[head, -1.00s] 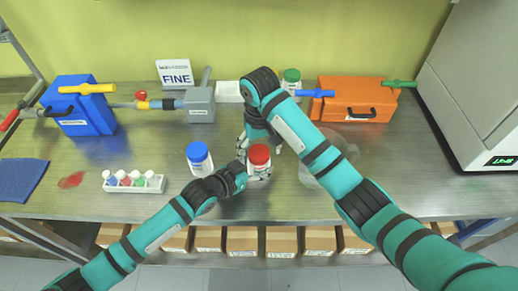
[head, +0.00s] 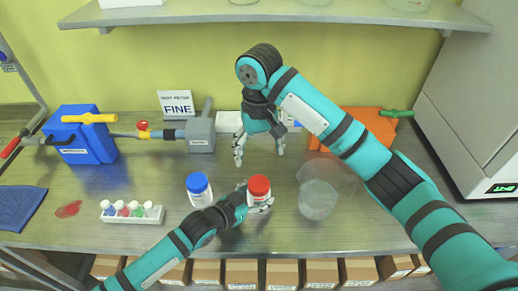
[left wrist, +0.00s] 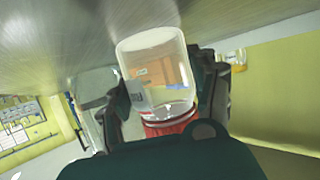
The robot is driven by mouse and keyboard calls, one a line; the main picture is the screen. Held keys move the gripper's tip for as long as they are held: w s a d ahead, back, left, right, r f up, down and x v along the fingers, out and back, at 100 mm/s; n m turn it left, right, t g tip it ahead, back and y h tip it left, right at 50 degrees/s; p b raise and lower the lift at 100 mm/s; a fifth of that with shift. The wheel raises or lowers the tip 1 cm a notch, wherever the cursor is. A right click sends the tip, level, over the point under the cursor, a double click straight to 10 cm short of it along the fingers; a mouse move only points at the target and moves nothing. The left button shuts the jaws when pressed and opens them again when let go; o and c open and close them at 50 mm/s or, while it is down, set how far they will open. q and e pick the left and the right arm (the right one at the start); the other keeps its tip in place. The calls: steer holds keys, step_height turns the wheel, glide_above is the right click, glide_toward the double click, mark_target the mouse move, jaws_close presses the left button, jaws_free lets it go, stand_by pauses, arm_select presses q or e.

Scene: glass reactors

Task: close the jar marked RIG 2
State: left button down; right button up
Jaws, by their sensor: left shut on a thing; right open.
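A jar with a red lid (head: 259,187) stands near the front middle of the bench. My left gripper (head: 262,206) is shut around its clear body, which also shows upside down in the left wrist view (left wrist: 152,62). The red lid sits on the jar's mouth; I cannot tell how tight it is. A second jar with a blue lid (head: 198,186) stands to its left. I cannot read RIG 2 on either jar. My right gripper (head: 260,155) is open and empty, pointing down behind and above the red-lidded jar, apart from it.
A round clear vessel (head: 318,198) stands to the right, close to my right arm. A rack of small coloured-cap vials (head: 132,212) lies left. A blue case (head: 85,146), grey device (head: 201,136) and orange case (head: 370,122) stand behind. A shelf (head: 270,12) crosses above.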

arm_select(q)
steer(key=shift+c, duration=1.2)
jaws_free()
steer(key=v, duration=1.2)
steer(key=shift+r, duration=0.1)
